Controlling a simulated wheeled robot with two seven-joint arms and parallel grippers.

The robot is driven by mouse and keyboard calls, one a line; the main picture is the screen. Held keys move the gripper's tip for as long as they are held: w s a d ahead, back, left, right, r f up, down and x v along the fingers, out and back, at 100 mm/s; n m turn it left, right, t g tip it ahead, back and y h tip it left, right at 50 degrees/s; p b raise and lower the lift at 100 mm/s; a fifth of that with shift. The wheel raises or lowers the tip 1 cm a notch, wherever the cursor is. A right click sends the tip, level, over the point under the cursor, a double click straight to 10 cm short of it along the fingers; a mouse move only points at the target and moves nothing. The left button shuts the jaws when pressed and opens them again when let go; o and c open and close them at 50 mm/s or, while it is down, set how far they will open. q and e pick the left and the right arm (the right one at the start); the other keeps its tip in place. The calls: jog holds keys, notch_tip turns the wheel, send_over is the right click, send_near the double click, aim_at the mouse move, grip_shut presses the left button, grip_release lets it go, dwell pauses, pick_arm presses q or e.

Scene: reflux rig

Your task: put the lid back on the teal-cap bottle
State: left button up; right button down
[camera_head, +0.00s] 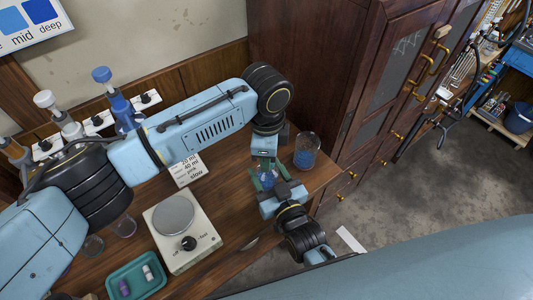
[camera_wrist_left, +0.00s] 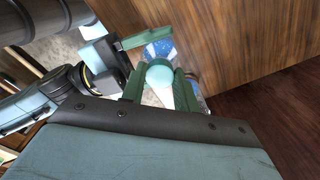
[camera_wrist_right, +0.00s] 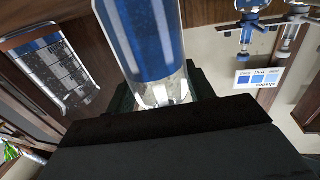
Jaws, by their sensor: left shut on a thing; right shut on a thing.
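The bottle (camera_wrist_right: 150,40) is clear with blue contents and fills the top of the right wrist view. My right gripper (camera_wrist_right: 160,88) is shut on it; in the head view this gripper (camera_head: 268,188) is above the table's right end. The round teal lid (camera_wrist_left: 159,76) is between the green fingers of my left gripper (camera_wrist_left: 160,88), which is shut on it. In the head view the left gripper (camera_head: 264,160) is right beside the right one, and the fingers hide most of the bottle and lid. I cannot tell whether lid and bottle touch.
A beaker (camera_head: 307,151) with blue contents stands close to the grippers at the table's right end. A hotplate (camera_head: 188,250), a teal tray (camera_head: 153,288) with small vials and a card (camera_head: 187,170) are on the left. A wooden cabinet (camera_head: 310,60) stands behind.

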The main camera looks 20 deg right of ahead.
pick_arm(q)
jog(key=m, duration=0.7)
jog(key=shift+w+m, duration=0.1)
jog(key=shift+m, duration=0.3)
jog(key=m, duration=0.5)
jog(key=shift+d+m, duration=0.1)
jog(key=shift+m, duration=0.3)
jog(key=m, duration=0.3)
jog(key=shift+m, duration=0.4)
jog(key=m, duration=0.3)
jog(key=shift+m, duration=0.3)
jog(key=m, duration=0.5)
jog(key=shift+d+r, duration=0.1)
jog(key=shift+d, duration=0.1)
jog(key=shift+m, duration=0.9)
jog(key=o, duration=0.9)
jog(key=shift+a, duration=0.1)
